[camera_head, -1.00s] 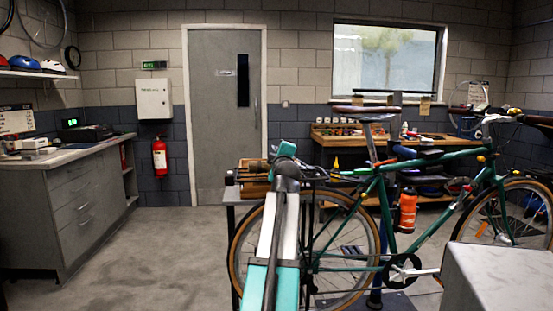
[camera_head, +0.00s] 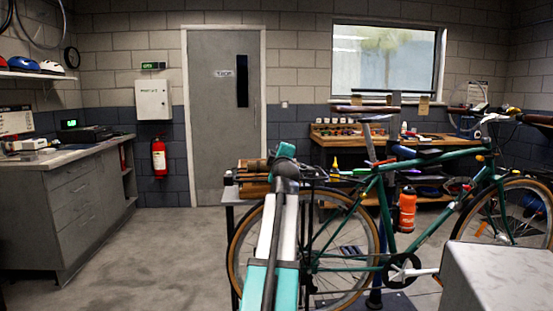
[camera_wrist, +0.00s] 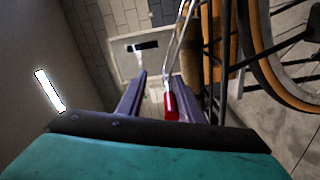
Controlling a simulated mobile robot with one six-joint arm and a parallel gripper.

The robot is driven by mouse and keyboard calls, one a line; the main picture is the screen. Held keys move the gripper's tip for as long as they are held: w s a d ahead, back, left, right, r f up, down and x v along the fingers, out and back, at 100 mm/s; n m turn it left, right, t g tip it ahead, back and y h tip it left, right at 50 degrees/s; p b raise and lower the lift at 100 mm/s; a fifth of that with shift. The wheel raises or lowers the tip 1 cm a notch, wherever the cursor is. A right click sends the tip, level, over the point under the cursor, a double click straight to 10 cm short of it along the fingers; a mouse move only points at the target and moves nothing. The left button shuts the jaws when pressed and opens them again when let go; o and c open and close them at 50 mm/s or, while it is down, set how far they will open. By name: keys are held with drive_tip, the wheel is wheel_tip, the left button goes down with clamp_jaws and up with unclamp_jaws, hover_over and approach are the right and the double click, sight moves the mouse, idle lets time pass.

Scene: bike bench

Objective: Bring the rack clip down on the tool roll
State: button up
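My gripper shows in the wrist view (camera_wrist: 158,102) with its two purple-grey fingers apart. A silver bar with a red end (camera_wrist: 171,105), which looks like the rack clip, reaches down between the fingers, close to the right one. I cannot tell whether it touches. A tan-orange piece behind dark bars (camera_wrist: 218,45), perhaps the tool roll on the rack, lies to the right of the fingers. In the head view my teal and white arm hides the gripper and most of the rack. The green bike (camera_head: 430,170) stands upright to the right of my arm.
A bench with brown wooden items (camera_head: 255,180) stands just behind my arm. A grey block (camera_head: 500,278) is at the front right. A workbench (camera_head: 345,140) stands under the window. The floor (camera_head: 150,250) at left is clear as far as the grey cabinet (camera_head: 80,205).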

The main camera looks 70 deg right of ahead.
drive_tip(key=shift+a, duration=0.1)
drive_tip(key=shift+v, duration=2.7)
drive_tip(key=p+v, duration=0.1)
drive_tip(key=v, duration=0.7)
drive_tip(key=shift+s+a, duration=0.1)
drive_tip(key=shift+c, duration=0.4)
